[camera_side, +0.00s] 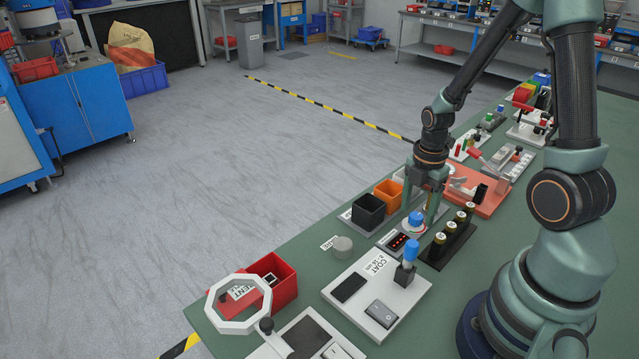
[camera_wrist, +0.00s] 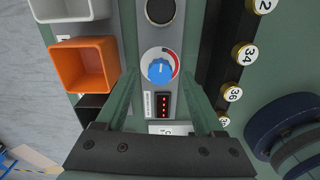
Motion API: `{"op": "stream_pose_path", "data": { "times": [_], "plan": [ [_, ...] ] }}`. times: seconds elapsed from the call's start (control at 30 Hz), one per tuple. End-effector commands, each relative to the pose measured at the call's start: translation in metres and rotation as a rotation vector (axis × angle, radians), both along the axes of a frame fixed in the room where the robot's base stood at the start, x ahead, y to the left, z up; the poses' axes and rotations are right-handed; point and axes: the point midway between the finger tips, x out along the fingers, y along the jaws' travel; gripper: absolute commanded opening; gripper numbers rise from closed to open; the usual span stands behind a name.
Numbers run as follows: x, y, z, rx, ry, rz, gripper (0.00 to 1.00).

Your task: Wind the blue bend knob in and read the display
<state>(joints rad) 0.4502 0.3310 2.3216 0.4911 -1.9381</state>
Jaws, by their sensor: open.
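The blue bend knob (camera_wrist: 160,71) sits on a white round dial with a red arc, on a narrow grey panel; it also shows in the side view (camera_side: 416,218). The display (camera_wrist: 163,105) is a small black window with red marks, next to the knob on the same panel; in the side view (camera_side: 397,241) its marks are too small to read. My gripper (camera_side: 420,214) points down over the panel. In the wrist view my gripper (camera_wrist: 160,80) is open, one finger on each side of the knob. I cannot tell whether the fingers touch it.
An orange bin (camera_wrist: 83,66) and a black bin (camera_side: 368,211) stand left of the panel. A black rack (camera_wrist: 226,65) of gold-capped numbered vials stands close on the right. A white COAT plate with a blue-topped lever (camera_side: 411,251) lies nearer the camera.

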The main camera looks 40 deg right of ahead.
Motion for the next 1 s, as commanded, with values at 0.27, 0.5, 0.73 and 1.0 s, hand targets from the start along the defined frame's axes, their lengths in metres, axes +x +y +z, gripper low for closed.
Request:
{"op": "stream_pose_path", "data": {
  "times": [0.27,0.5,0.73,1.0],
  "plan": [
    [-0.0001,0.0001,-0.0105,0.000,0.000,0.000,0.70],
    [0.0000,0.0000,-0.0103,0.000,0.000,0.000,0.58],
    [0.0001,0.0000,-0.0102,0.000,-0.001,0.000,0.00],
    [0.0002,0.0000,-0.0100,0.000,-0.001,-0.036,0.00]
  ]
}}
